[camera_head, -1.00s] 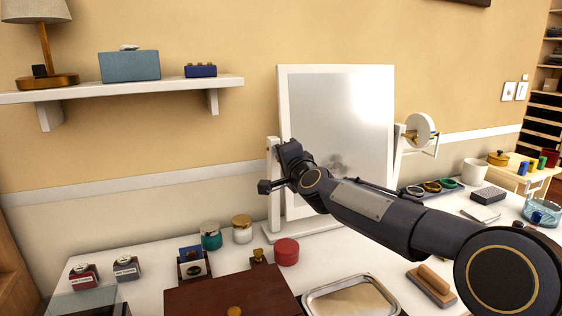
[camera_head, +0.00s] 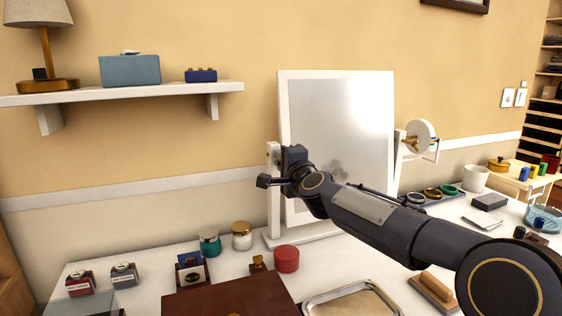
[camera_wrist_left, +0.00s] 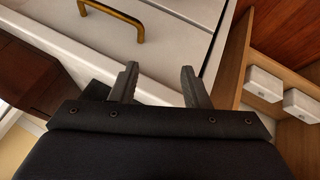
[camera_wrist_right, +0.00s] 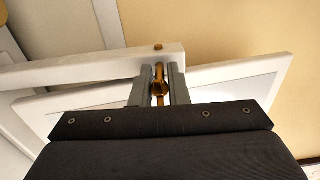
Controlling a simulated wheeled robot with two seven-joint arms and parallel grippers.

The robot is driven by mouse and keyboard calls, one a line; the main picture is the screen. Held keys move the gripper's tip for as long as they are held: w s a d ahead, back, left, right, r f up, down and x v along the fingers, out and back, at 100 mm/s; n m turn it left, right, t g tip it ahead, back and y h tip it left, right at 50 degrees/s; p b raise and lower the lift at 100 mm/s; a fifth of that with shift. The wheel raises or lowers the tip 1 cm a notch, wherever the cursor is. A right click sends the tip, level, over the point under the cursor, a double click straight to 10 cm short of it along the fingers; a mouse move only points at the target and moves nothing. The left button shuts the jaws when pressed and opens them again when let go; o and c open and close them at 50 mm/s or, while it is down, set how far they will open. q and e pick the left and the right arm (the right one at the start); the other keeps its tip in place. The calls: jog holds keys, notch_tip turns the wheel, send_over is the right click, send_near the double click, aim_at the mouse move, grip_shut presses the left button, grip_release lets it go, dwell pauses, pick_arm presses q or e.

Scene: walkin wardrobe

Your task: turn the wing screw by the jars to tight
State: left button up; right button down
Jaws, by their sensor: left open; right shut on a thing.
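A brass wing screw (camera_wrist_right: 159,88) sits on the left white post (camera_head: 274,215) of the tilting mirror (camera_head: 335,130). My right gripper (camera_head: 264,181) is shut on this screw; in the right wrist view the fingers (camera_wrist_right: 158,84) stand on both sides of it. In the head view the gripper hides the screw. A teal jar (camera_head: 209,243) and a white jar with a gold lid (camera_head: 242,236) stand on the table left of the post. My left gripper (camera_wrist_left: 159,84) is open and empty, in front of a white drawer front with a brass handle (camera_wrist_left: 118,14).
A red round box (camera_head: 286,260), a brown wooden case (camera_head: 225,300) and a metal tray (camera_head: 320,298) lie near the mirror's foot. A wall shelf (camera_head: 120,94) hangs at upper left.

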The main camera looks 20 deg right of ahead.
jog(key=c, duration=1.6)
grip_release()
jog(key=s+b, duration=0.1)
jog(key=s, duration=0.6)
jog(key=shift+s+a, duration=0.25)
jog(key=shift+s, duration=0.15)
jog(key=shift+f, duration=0.1)
